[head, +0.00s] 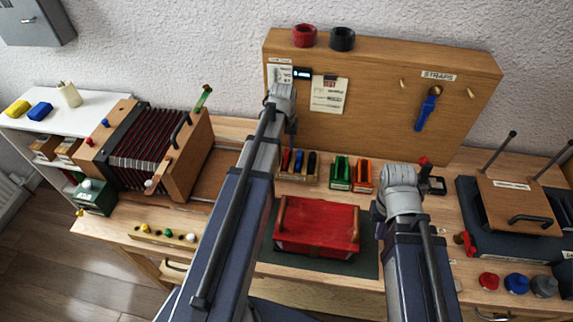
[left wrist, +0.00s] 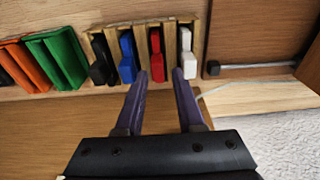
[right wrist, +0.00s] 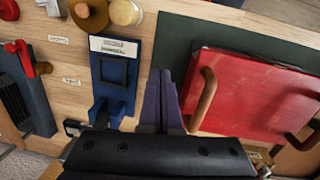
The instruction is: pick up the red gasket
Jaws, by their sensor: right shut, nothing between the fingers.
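A red piece (left wrist: 156,55), which I take for the red gasket, stands in a slotted wooden rack (left wrist: 111,34) between a blue piece (left wrist: 127,55) and a white piece (left wrist: 185,50). In the head view the red piece (head: 285,160) is in the rack at the foot of the upright board. My left gripper (left wrist: 160,73) is open and empty, its fingertips close to the red piece, which appears between them. I cannot tell whether they touch it. My right gripper (right wrist: 160,73) is shut and empty, above the table beside the red box (right wrist: 262,90).
Green (head: 340,172) and orange (head: 362,176) holders stand right of the rack. The wooden board (head: 385,95) rises behind, with a red ring (head: 304,36) and a black ring (head: 342,39) on top. An accordion (head: 150,145) stands at left.

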